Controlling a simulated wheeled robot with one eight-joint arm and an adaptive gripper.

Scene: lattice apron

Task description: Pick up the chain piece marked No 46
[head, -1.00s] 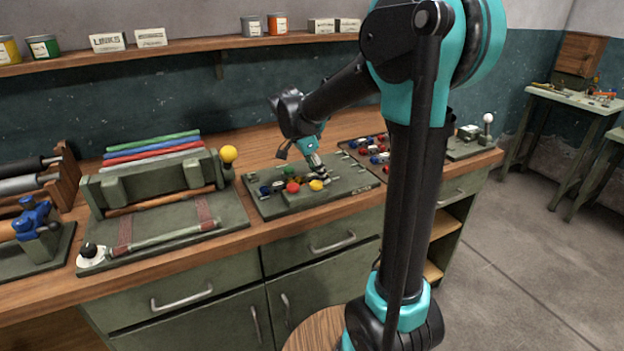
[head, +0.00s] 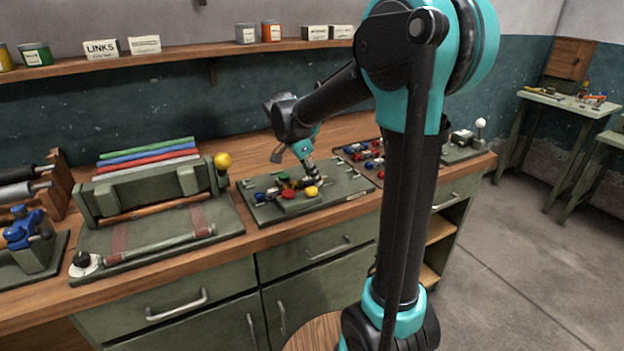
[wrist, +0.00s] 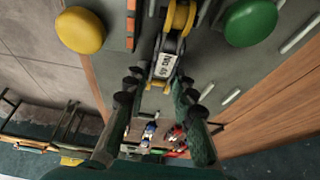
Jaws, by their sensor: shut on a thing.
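The chain piece (wrist: 163,68) shows in the wrist view as a metal link with a white label whose print seems to read No 46. A yellow roller shows at its far end. My gripper (wrist: 157,84) has its dark fingers on either side of the link's near end and is shut on it. In the head view my gripper (head: 308,170) points down over the green board (head: 350,187) on the bench. The piece is too small there to make out clearly, and I cannot tell if it is clear of the board.
Yellow (wrist: 80,30) and green (wrist: 250,22) round knobs stand on either side of the piece. A tray of red and blue pieces (head: 365,155) lies to the right. A roller fixture with a yellow-knobbed lever (head: 222,162) stands to the left.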

